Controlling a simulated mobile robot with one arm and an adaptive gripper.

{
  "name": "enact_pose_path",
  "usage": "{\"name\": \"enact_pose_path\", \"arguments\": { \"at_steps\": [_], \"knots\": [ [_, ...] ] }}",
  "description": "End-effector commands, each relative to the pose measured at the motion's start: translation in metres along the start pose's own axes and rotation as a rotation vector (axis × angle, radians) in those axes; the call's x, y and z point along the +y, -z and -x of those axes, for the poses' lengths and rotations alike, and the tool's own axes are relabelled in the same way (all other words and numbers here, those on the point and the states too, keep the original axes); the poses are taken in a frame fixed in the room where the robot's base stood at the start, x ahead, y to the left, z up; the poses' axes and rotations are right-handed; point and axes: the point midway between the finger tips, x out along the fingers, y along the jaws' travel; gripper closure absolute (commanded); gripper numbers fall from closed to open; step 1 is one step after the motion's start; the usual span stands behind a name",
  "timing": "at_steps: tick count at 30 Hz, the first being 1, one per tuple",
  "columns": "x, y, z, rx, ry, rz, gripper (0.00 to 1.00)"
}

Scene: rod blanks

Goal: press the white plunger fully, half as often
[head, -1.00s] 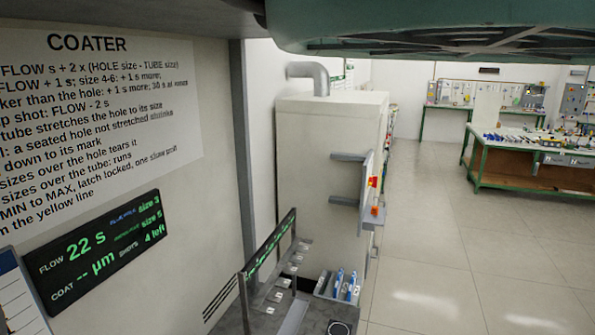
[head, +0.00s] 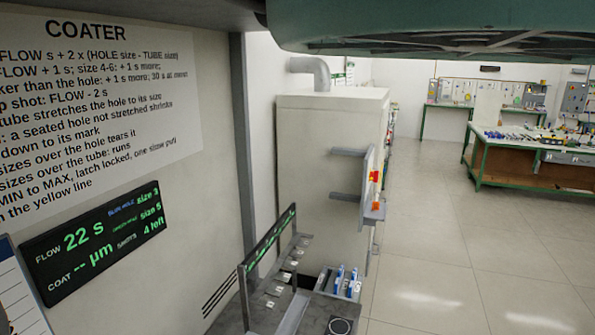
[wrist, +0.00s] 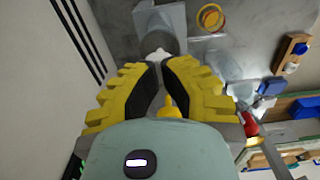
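In the wrist view my gripper (wrist: 160,66) has yellow ribbed fingers with black pads, tips close together with a narrow gap. A small white piece (wrist: 158,54), possibly the white plunger, shows just past the fingertips at the end of a dark grey cylinder (wrist: 160,41). I cannot tell whether the fingers touch it or how far it is pressed. A small yellow part (wrist: 170,107) shows between the fingers nearer the palm. My gripper is not seen in the head view. The coater display (head: 92,243) reads flow 22 s, a blank coat value and 4 left.
A coater sign (head: 90,110) hangs on the left wall. A grey fixture with slots (head: 275,285) and a tray with blue items (head: 340,282) stand ahead. A yellow ring (wrist: 211,18) and a wooden block (wrist: 291,54) lie beside my gripper. Open floor (head: 430,260) lies right.

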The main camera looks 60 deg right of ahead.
Motion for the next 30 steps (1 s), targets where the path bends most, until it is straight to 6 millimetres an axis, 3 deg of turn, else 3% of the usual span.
{"name": "enact_pose_path", "arguments": {
  "at_steps": [20,30],
  "knots": [
    [0.001,-0.001,-0.025,0.001,0.000,-0.003,1.00],
    [0.000,-0.001,-0.020,0.000,0.000,-0.002,1.00]
  ]
}}
